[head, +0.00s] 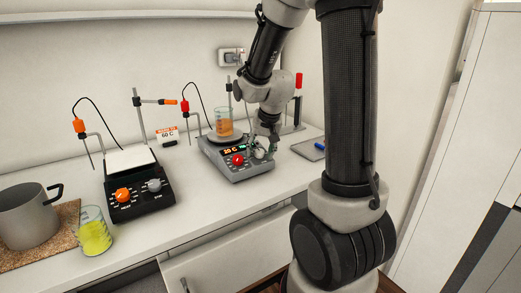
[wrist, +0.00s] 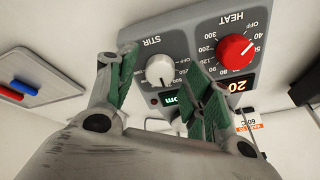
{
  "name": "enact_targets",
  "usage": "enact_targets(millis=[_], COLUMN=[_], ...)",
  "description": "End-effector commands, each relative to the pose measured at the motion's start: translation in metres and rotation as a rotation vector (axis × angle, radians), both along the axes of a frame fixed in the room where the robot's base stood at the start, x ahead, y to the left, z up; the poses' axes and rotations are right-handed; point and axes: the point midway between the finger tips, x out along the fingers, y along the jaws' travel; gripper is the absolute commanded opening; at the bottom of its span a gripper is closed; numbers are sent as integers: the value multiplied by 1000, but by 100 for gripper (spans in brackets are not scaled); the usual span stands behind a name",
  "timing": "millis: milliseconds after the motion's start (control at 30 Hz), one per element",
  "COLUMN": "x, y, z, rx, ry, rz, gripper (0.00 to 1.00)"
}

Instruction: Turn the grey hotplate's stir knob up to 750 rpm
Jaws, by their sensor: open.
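The grey hotplate (head: 222,168) stands on the bench and bears a beaker of orange liquid (head: 224,124). Its red heat knob (head: 238,160) and pale stir knob (head: 260,154) are on the front panel. The wrist view shows the panel upside down, with the stir knob (wrist: 160,70) and the red heat knob (wrist: 235,50). My gripper (head: 262,143) is at the panel's right end, over the stir knob. In the wrist view my gripper (wrist: 162,75) is open, its green-padded fingers on either side of the stir knob. Contact cannot be told. The stir display is partly hidden by a finger.
A black hotplate (head: 140,205) with an orange and a grey knob stands to the left. A beaker of yellow liquid (head: 94,236) and a grey pot (head: 28,214) are further left. A small board with pens (head: 310,148) lies right of the grey hotplate.

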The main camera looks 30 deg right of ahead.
Motion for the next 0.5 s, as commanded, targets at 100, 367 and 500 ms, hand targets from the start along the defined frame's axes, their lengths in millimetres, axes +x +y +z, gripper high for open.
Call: enact_targets(millis=[100,367,500], x=[-7,-30,-39], y=[1,4,5], z=[19,73,93], rx=[-1,-1,0], ry=[-7,-7,-4], rz=[0,0,0], gripper=[51,51,51])
